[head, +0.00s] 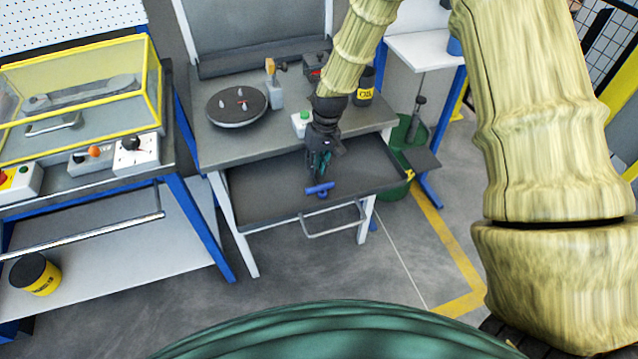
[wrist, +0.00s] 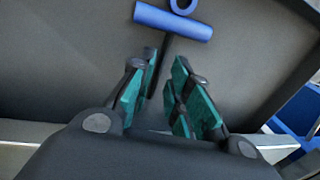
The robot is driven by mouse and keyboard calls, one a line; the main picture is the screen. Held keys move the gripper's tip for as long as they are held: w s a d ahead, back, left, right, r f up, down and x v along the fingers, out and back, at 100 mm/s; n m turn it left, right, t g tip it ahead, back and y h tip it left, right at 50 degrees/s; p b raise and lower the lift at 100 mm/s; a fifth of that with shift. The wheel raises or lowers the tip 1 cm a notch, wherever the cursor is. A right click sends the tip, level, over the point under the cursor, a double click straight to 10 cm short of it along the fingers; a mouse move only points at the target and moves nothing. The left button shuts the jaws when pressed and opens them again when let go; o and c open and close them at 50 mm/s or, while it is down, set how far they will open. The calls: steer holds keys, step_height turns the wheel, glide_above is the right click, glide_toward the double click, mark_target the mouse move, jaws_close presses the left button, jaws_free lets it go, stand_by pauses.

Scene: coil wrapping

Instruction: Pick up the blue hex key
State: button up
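The blue hex key (head: 319,189) lies in the dark pulled-out drawer (head: 262,199) of the middle workbench. In the wrist view its blue T-shaped handle (wrist: 172,22) with a ring is at the top, and a thin dark shaft runs from it toward the fingers. My gripper (head: 319,172) is just behind the handle, low over the drawer. In the wrist view my gripper (wrist: 166,78) has its teal finger pads apart, with a gap between them. The shaft's far end is hidden near the left finger. I cannot tell whether a finger touches it.
A round dark turntable (head: 236,106) and a small white-green box (head: 300,122) stand on the bench above. The drawer has raised walls and a front handle (head: 334,226). A green bin (head: 396,142) stands right of it. A yellow-framed case (head: 85,85) is at left.

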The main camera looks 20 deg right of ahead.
steer(key=shift+a+f, duration=0.2)
steer(key=shift+f, duration=0.9)
jaws_close()
